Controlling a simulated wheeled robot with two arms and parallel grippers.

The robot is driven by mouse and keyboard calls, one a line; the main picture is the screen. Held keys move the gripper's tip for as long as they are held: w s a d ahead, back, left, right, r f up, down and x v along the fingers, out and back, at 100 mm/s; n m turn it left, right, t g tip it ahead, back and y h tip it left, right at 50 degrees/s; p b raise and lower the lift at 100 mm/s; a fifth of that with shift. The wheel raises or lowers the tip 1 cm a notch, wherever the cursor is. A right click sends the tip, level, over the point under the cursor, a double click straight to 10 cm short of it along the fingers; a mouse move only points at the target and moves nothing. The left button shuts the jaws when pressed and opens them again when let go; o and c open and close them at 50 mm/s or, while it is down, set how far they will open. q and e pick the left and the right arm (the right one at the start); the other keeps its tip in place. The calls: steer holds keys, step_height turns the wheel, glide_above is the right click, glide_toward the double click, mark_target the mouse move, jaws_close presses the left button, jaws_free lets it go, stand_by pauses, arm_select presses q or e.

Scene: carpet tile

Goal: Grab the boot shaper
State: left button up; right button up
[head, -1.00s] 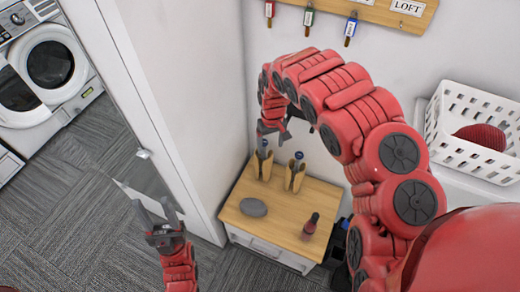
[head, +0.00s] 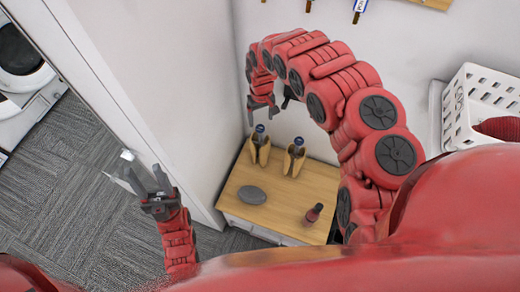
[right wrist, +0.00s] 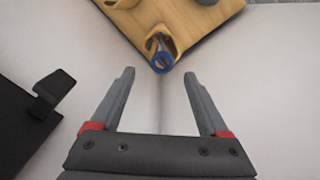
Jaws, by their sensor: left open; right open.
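Two tan wooden boot shapers with blue-topped stems stand upright at the back of a low wooden-topped cabinet (head: 275,210): a left one (head: 254,155) and a right one (head: 299,164). My right gripper (head: 262,112) is open and empty, just above the left shaper and close to the wall. In the right wrist view, the open fingers (right wrist: 159,75) point towards a shaper (right wrist: 150,22), whose blue ring end lies just beyond and between the tips, not touching. My left gripper (head: 143,168) is open and empty over the floor, left of the cabinet.
A grey oval object (head: 252,195) and a small dark red bottle (head: 313,214) stand on the cabinet. A white wall is close behind. A white basket (head: 480,105) is at the right. A wall edge stands left of the cabinet, with carpet beyond.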

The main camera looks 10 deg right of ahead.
mark_target(260, 128)
step_height(260, 128, down, 3)
steer(key=shift+a+f+p, duration=0.15)
steer(key=shift+f+p, duration=0.05)
steer(key=shift+p, duration=0.1)
steer(key=shift+f, duration=0.7)
steer(key=shift+s+f+p, duration=0.15)
steer(key=shift+f+p, duration=0.35)
steer(key=shift+f, duration=0.25)
steer(key=shift+a+f, duration=0.1)
steer(key=shift+f, duration=0.55)
steer(key=shift+f+b, duration=0.5)
steer(key=shift+f, duration=0.75)
jaws_close()
